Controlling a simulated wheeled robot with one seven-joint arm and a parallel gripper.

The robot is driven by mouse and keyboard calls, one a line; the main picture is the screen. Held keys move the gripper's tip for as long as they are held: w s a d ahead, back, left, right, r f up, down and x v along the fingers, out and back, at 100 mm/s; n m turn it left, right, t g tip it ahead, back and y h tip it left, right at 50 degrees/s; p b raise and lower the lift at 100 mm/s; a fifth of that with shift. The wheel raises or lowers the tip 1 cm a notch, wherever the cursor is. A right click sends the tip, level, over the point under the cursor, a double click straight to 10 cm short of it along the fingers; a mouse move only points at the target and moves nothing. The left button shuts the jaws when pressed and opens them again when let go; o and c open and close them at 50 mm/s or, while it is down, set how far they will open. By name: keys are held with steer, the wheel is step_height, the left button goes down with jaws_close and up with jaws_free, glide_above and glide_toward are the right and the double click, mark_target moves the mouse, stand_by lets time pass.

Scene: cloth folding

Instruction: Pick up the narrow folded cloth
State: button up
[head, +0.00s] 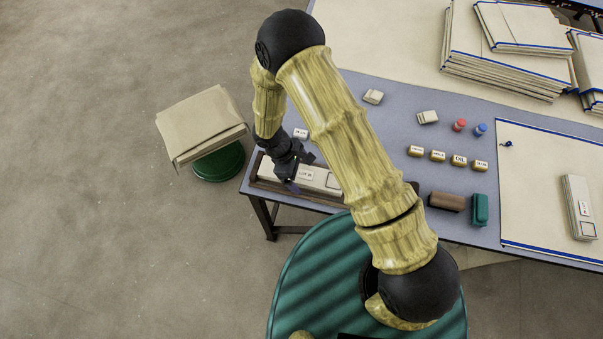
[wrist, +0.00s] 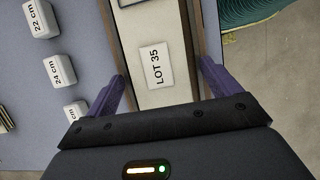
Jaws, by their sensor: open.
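A narrow cream folded cloth (head: 318,178) with a "LOT 35" label lies in a long brown wooden tray (head: 263,181) at the table's front left corner. In the wrist view this cloth (wrist: 152,30) runs lengthwise between my fingers. My gripper (head: 299,172) is over the tray's left part. In the wrist view my open gripper (wrist: 163,76) has one purple finger on each side of the cloth and tray. I cannot tell whether they touch. A similar narrow labelled bundle (head: 576,200) lies on the cream sheet at the right.
Stacked cloths (head: 505,60) lie at the back. A green stool (head: 222,166) with cloth on top (head: 200,122) stands left of the table.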

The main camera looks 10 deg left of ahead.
mark_target(300, 173)
steer(key=shift+c, duration=0.4)
steer(key=c, duration=1)
steer(key=shift+c, duration=0.2)
steer(key=shift+r, duration=0.1)
step_height(300, 173, up, 10)
steer(key=b, duration=0.1)
steer(key=shift+w, duration=0.1)
stand_by(0.4)
